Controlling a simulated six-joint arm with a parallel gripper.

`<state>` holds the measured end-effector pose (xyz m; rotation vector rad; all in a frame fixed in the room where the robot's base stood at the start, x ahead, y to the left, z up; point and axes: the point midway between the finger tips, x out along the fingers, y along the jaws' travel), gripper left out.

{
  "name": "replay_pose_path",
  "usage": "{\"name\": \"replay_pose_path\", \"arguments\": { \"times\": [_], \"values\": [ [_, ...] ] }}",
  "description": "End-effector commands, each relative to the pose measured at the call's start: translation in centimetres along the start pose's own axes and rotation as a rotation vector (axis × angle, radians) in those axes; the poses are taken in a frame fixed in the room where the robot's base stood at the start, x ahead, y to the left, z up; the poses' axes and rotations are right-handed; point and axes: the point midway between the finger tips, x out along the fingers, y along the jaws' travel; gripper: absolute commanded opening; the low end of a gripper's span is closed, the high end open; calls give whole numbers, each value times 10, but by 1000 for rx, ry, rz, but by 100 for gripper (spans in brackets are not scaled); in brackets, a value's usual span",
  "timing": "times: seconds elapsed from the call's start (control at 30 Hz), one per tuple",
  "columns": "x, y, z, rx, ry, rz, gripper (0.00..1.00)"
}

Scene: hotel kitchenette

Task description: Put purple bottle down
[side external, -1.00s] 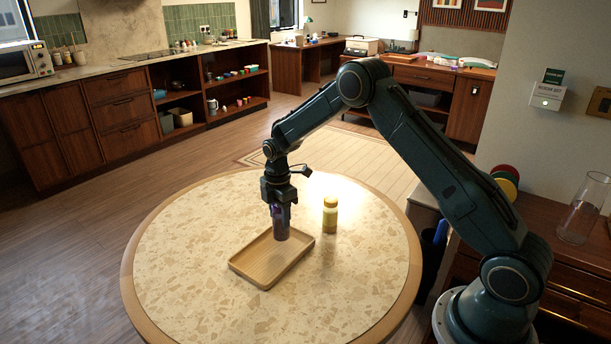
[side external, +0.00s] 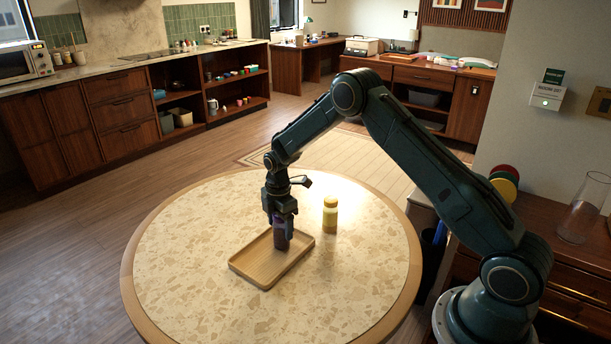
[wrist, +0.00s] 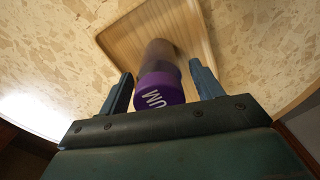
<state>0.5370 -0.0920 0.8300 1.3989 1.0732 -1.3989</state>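The purple bottle (side external: 280,238) stands upright in the wooden tray (side external: 258,279), towards the tray's far end. In the wrist view, its purple cap with white letters (wrist: 158,92) faces the camera, with its greyish body behind. My gripper (side external: 280,219) points down over the bottle, with its fingers on either side of the cap. In the wrist view, the fingers of my gripper (wrist: 160,77) are apart, with a narrow gap showing beside the bottle on each side. The wooden tray also shows in the wrist view (wrist: 125,40). The bottle's base is hidden there.
A yellow bottle (side external: 330,215) stands on the round speckled table (side external: 190,240), just right of the tray. The table is clear to the left and in front of the tray. A glass vase (side external: 584,210) stands on a wooden cabinet at the far right.

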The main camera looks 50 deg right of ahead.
Motion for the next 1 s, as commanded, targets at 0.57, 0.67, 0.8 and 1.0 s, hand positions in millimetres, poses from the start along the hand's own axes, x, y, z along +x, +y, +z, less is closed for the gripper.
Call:
{"name": "replay_pose_path", "arguments": {
  "times": [0.57, 0.67, 0.8, 1.0],
  "values": [
    [-28, 0, 0, 0, 0, 2, 65],
    [-43, 1, 0, 0, 0, 3, 65],
    [-66, 0, 0, 0, 0, 3, 65],
    [-98, 0, 0, 0, 0, 3, 65]
  ]
}}
